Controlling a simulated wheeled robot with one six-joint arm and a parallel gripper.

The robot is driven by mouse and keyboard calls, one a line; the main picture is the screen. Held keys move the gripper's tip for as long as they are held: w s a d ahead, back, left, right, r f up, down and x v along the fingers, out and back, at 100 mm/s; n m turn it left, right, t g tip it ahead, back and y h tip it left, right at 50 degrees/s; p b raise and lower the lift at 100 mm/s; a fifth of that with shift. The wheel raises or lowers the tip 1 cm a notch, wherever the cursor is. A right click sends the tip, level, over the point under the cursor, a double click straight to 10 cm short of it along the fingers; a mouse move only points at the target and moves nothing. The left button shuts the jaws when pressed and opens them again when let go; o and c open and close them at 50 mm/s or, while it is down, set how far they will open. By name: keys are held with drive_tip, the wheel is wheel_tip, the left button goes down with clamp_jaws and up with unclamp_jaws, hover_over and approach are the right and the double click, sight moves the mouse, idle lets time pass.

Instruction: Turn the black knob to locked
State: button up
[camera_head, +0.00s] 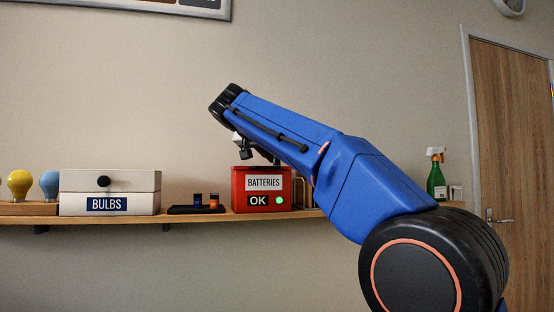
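The black knob (103,181) is round and sits on the front of the white box's upper part. The white box (140,183) carries a dark blue "BULBS" label and stands on the shelf at the left. The knob's turn position is too small to tell. My gripper (257,156) hangs above the red box, well to the right of the knob and apart from it. My arm partly hides the gripper, and its opening cannot be made out.
A red "BATTERIES" box (238,192) with an "OK" sign and green light stands under my gripper. A black tray (182,210) with two small batteries lies between the boxes. A yellow bulb (19,183) and a blue bulb (49,184) stand left. A green spray bottle (436,180) stands right.

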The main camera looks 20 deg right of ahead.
drive_tip(key=shift+w+d+f, duration=0.3)
drive_tip(key=shift+w+d, duration=0.15)
drive_tip(key=shift+w, duration=0.05)
drive_tip(key=shift+c, duration=0.7)
clamp_jaws()
drive_tip(key=shift+s+n+t+y, duration=0.1)
drive_tip(key=shift+n+t+y, duration=0.2)
drive_tip(key=shift+n+t, duration=0.1)
drive_tip(key=n+t+y, duration=0.1)
drive_tip(key=n+y, duration=0.1)
drive_tip(key=y, duration=0.1)
drive_tip(key=shift+d+n, duration=0.1)
drive_tip(key=shift+n, duration=0.2)
drive_tip(key=shift+n+t+y, duration=0.7)
drive_tip(key=shift+n+y, duration=1.2)
drive_tip(key=shift+y, duration=0.2)
drive_tip(key=shift+a+n+y, duration=0.2)
drive_tip(key=shift+n+y, duration=0.3)
